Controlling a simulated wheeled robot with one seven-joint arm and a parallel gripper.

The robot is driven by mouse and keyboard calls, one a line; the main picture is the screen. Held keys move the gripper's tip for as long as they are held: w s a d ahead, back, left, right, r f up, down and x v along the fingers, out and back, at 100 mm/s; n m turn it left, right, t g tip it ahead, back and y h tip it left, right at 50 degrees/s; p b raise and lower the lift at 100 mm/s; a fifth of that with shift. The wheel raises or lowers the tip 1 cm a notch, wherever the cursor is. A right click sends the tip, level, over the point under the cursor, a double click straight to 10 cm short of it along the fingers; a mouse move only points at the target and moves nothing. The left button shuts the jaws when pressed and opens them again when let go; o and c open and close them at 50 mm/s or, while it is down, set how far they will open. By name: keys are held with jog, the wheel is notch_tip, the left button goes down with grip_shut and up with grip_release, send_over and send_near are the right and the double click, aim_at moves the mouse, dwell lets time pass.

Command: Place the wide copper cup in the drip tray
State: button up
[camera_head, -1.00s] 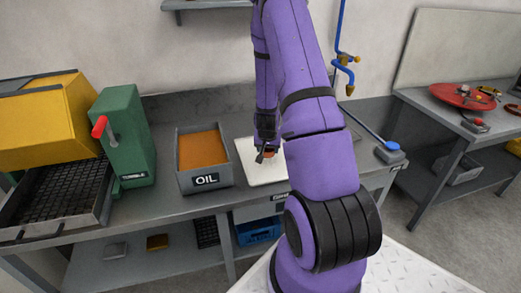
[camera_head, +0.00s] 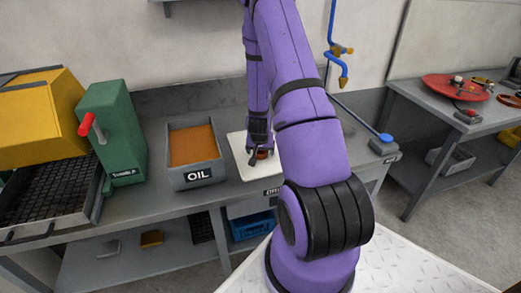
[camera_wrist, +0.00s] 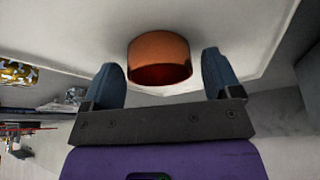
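The wide copper cup (camera_wrist: 158,52) shows in the wrist view, its dark open mouth toward my gripper. It appears to stand on the white drip tray (camera_wrist: 65,35). My gripper (camera_wrist: 163,75) is open, with its two blue-grey fingers on either side of the cup's near end and a gap visible to each. In the head view my gripper (camera_head: 257,156) hangs down over the white drip tray (camera_head: 242,162), and only a small part of the cup (camera_head: 263,154) shows beside it. The tray's right part is hidden behind my arm.
A grey bin of orange-brown contents labelled OIL (camera_head: 199,174) stands left of the tray. Further left are a green machine with a red lever (camera_head: 113,135) and a yellow hopper (camera_head: 40,117).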

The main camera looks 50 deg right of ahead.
jog(key=shift+r, duration=0.1)
jog(key=s+a+r+n+t+y, duration=0.1)
jog(key=a+r+n, duration=0.1)
jog(key=a+r, duration=0.65)
jog(key=s+a+r+n+y, duration=0.1)
jog(key=a+r, duration=0.4)
jog(key=r, duration=0.7)
jog(key=s+a+r+n+t+y, duration=0.1)
jog(key=a+r+n, duration=0.1)
jog(key=a+r, duration=0.65)
jog(key=s+a+r+n, duration=0.3)
jog(key=s+a+r, duration=0.1)
jog(key=s+r, duration=0.3)
jog(key=s+a+r+n, duration=0.2)
jog(key=s+a+r, duration=0.3)
jog(key=s, duration=0.5)
jog(key=shift+a+r+n+y, duration=0.25)
jog(key=shift+r+n+y, duration=0.15)
jog(key=shift+r, duration=0.75)
